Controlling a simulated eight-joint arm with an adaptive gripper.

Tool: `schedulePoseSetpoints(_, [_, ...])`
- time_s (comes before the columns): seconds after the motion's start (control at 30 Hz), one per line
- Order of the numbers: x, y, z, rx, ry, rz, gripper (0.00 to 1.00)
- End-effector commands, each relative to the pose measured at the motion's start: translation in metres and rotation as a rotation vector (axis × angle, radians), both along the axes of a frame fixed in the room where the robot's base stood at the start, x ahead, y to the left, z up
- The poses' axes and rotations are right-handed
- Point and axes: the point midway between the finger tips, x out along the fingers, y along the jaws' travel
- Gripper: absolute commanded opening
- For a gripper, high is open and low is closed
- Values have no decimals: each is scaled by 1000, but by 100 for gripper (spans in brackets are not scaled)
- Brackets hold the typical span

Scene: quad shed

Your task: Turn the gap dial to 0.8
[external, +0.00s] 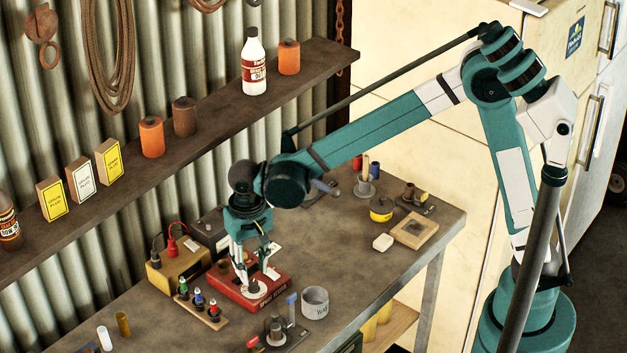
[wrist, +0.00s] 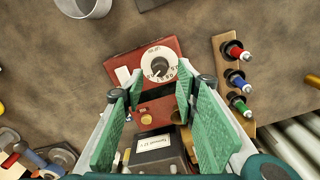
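The gap dial (wrist: 159,68) is a white numbered disc with a black knob on a red box (wrist: 115,66); its figures are too small to read surely. In the external view the dial (external: 256,290) sits on the front part of the red box (external: 222,293) on the workbench. My gripper (external: 256,279) points down over the box, close to the dial. In the wrist view my gripper (wrist: 162,88) is open, its green pads wide apart with nothing between them. The dial appears just beyond the fingertips; I cannot tell whether they touch it.
A strip with several coloured plugs (wrist: 231,75) lies beside the box. A yellow-brown box (external: 178,268) with leads stands behind left, and a black box (wrist: 160,150) nearby. A grey ring-shaped tin (external: 315,303) stands to the right.

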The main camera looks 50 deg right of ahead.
Motion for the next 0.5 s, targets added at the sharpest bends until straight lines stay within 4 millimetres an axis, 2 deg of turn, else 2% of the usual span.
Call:
schedulePoseSetpoints(0.3, [0,0,50,0,0,0,30])
schedulePoseSetpoints(0.5, [0,0,69,0,0,0,30])
